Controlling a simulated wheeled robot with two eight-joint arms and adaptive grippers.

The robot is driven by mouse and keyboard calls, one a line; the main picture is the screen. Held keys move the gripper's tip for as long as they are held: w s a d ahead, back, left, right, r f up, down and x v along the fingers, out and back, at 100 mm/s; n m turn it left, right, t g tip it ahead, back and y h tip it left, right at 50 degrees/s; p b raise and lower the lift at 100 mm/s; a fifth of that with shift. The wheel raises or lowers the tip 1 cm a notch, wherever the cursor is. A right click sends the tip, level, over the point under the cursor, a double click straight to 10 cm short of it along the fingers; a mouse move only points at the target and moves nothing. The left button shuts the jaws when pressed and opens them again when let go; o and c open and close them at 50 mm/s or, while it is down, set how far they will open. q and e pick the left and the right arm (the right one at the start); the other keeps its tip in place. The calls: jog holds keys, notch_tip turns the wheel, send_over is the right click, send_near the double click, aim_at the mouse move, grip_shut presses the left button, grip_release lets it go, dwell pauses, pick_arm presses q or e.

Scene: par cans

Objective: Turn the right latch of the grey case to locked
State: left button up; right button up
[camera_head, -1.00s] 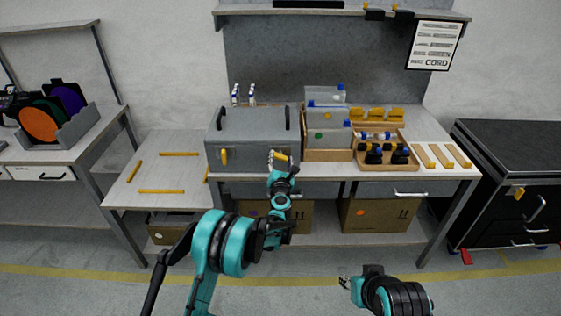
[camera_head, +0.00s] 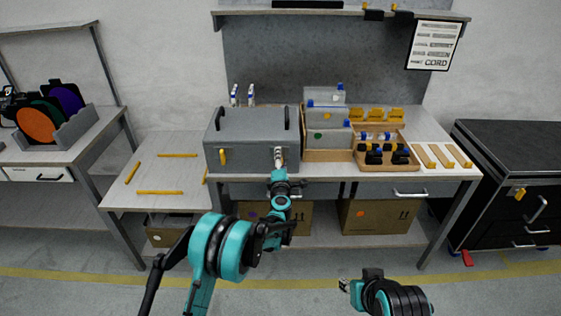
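The grey case (camera_head: 252,130) stands on the workbench with its lid down and two dark handles on top. Its left latch (camera_head: 223,157) is yellow and points straight down. The right latch is almost wholly hidden behind my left gripper (camera_head: 279,157), so its angle cannot be made out. My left gripper is at the case's front, at the right latch's place; whether its fingers are closed on the latch is too small to tell. My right gripper (camera_head: 344,285) is low in front of the bench, away from the case; its finger opening is unclear.
Right of the case, a wooden rack (camera_head: 328,154) holds grey bins, and a wooden tray (camera_head: 388,166) holds dark parts. Two small white bottles (camera_head: 243,94) stand behind the case. The lower table (camera_head: 150,183) on the left has several yellow strips and free room.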

pick_arm(q)
jog(key=shift+m, duration=1.2)
jog(key=o, duration=1.2)
jog(key=shift+f, duration=0.1)
jog(key=shift+c, duration=0.2)
jog(key=s, duration=1.2)
